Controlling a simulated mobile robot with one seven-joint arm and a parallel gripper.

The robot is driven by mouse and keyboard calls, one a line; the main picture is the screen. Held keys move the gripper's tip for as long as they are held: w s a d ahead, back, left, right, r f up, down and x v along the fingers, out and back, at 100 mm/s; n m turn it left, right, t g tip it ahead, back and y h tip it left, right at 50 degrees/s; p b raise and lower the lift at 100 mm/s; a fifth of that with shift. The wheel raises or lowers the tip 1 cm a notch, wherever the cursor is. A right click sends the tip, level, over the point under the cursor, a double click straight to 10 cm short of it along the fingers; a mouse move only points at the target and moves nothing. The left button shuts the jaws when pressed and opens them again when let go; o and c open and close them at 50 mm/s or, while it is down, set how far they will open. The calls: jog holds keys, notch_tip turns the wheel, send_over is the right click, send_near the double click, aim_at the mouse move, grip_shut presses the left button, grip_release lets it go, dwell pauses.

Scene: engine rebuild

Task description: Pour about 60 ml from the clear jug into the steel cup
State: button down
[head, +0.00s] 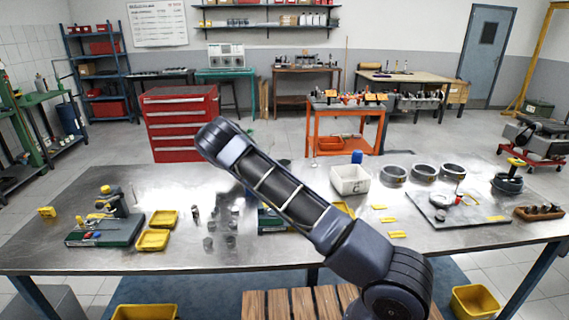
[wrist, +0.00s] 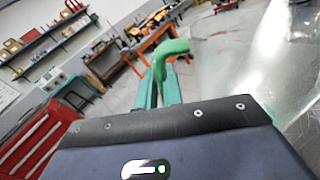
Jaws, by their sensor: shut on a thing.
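My gripper (wrist: 160,88) shows in the wrist view as two teal fingers shut on a bent green handle (wrist: 172,48). To the right of the handle is a large see-through, glassy shape (wrist: 235,58), which looks like the clear jug. Its rim and any liquid level cannot be made out. In the head view my arm crosses the middle of the picture, and my gripper and the jug cannot be made out there. Several small grey metal cylinders (head: 231,241) stand on the bench left of my arm; I cannot tell whether one is the steel cup.
The steel bench (head: 345,250) also holds yellow trays (head: 152,240), a green-based fixture (head: 105,230), a white bin (head: 350,179), metal rings (head: 424,172) and a grey plate (head: 480,215). A red tool cabinet (head: 180,122) and an orange cart (head: 345,125) stand behind it.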

jog(key=shift+w+a+f+n, duration=0.3)
jog(key=shift+f+n, duration=0.2)
jog(key=shift+f, duration=0.05)
jog(key=shift+w+a+f+n, duration=0.25)
jog(key=shift+a+f+n, duration=0.05)
jog(key=shift+f+n, duration=0.2)
jog(key=shift+w+a+f+n, duration=0.15)
jog(key=shift+a+f+n, duration=0.05)
jog(key=shift+f+n, duration=0.3)
jog(key=shift+w+a+f+n, duration=0.15)
jog(key=shift+a+f+n, duration=0.05)
jog(key=shift+f+n, duration=0.25)
